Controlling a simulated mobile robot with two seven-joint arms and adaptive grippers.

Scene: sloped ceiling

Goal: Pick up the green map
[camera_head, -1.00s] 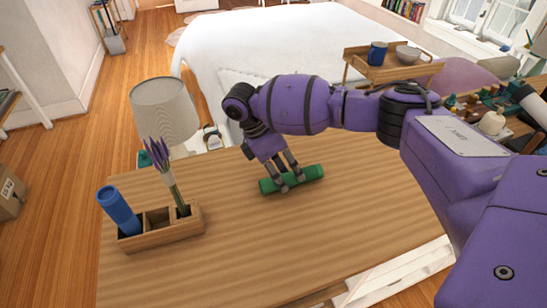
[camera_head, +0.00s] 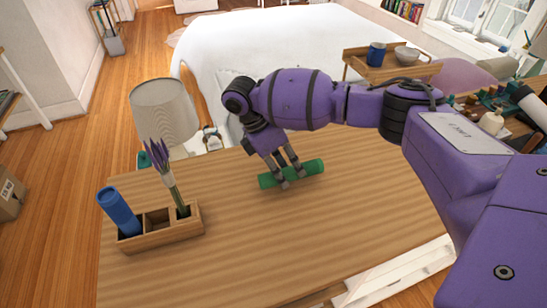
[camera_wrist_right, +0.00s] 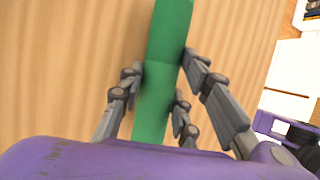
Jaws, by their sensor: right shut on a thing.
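The green map (camera_head: 308,170) is a rolled green tube at the middle of the wooden table. My right gripper (camera_head: 292,179) reaches down over it from behind and is shut on it near its middle. In the right wrist view the map (camera_wrist_right: 168,40) runs between the fingers of my right gripper (camera_wrist_right: 160,98), with fingers on both sides of it. Whether the map is clear of the table or still touching it is hard to tell. My left gripper is not in view.
A wooden organizer (camera_head: 160,237) with a blue cylinder (camera_head: 118,210) and purple flowers (camera_head: 160,158) stands on the table's left. A lamp (camera_head: 165,110) is behind it. The table's front middle (camera_head: 290,240) is bare. A white bed (camera_head: 270,45) lies beyond.

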